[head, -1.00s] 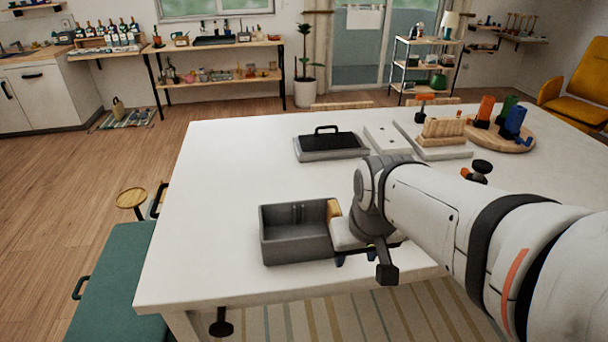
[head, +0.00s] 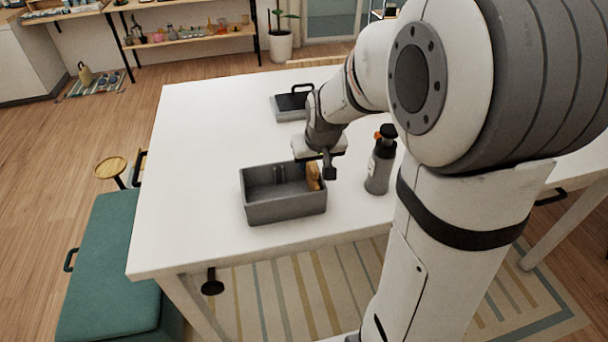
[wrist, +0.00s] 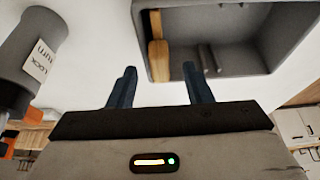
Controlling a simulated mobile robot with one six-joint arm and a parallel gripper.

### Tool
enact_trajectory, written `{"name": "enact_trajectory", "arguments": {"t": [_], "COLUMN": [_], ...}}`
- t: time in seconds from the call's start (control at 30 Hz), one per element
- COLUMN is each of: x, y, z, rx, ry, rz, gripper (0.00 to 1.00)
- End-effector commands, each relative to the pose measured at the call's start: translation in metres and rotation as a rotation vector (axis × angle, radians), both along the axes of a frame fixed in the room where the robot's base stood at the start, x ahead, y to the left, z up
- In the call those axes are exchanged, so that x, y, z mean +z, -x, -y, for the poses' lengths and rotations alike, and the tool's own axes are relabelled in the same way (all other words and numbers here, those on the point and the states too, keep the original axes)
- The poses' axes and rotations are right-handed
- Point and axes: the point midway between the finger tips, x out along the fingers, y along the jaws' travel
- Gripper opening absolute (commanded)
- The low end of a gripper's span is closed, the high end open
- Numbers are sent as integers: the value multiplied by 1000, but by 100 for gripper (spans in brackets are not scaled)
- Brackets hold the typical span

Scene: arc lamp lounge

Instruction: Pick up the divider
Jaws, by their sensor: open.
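The divider (head: 313,176) is a light wooden panel standing upright in the grey bin (head: 285,210), against the bin's right end in the head view. In the wrist view the divider (wrist: 158,58) stands at the left end of the bin (wrist: 215,10). My gripper (wrist: 155,85) is open and empty, with two dark blue fingers apart. The fingertips point toward the divider end of the bin, and the divider appears between and beyond them. In the head view my gripper is above the bin's right rear side; its fingertips are hard to make out there.
A grey bottle with a black top (head: 379,165) stands on the white table (head: 200,140), right of the bin; it also shows in the wrist view (wrist: 30,50). A black-lidded grey tray (head: 290,108) lies behind. The table's left part is clear. A green bench (head: 100,260) stands left.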

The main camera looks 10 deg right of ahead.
Motion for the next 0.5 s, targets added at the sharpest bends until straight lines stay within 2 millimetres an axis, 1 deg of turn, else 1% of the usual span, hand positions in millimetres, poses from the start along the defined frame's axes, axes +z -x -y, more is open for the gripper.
{"name": "enact_trajectory", "arguments": {"t": [0.03, 0.13, 0.37, 0.5], "x": [-6, -12, -13, -13], "y": [-2, -5, -5, -5], "z": [0, 0, 0, 0], "rx": [0, 0, 0, 0], "ry": [0, 0, 0, 0], "rz": [-3, -1, 1, 1], "gripper": [45, 45, 45, 36]}}
